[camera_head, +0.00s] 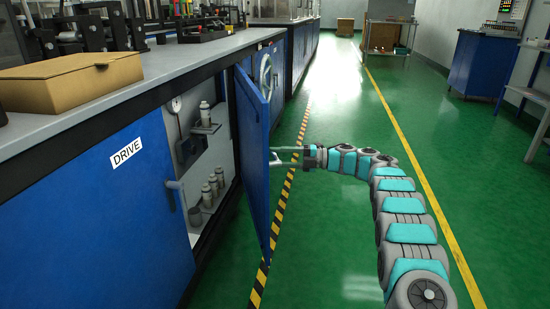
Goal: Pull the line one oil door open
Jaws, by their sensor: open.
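A blue cabinet door (252,158) in the front of the left-hand machine bench stands swung partly open into the aisle. Its inner face and edge are towards me. The open compartment (209,150) behind it shows a gauge and several small grey bottles on shelves. My gripper (278,157) is open at the door's outer side, with its fingers pointing left at the door. The fingertips are close to the door's edge or partly behind it, so I cannot tell whether they touch it. No handle shows on this door's visible side.
A cardboard box (70,80) lies on the bench top. The green aisle floor (330,230) to the right is clear. Blue cabinets (482,65) stand far right.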

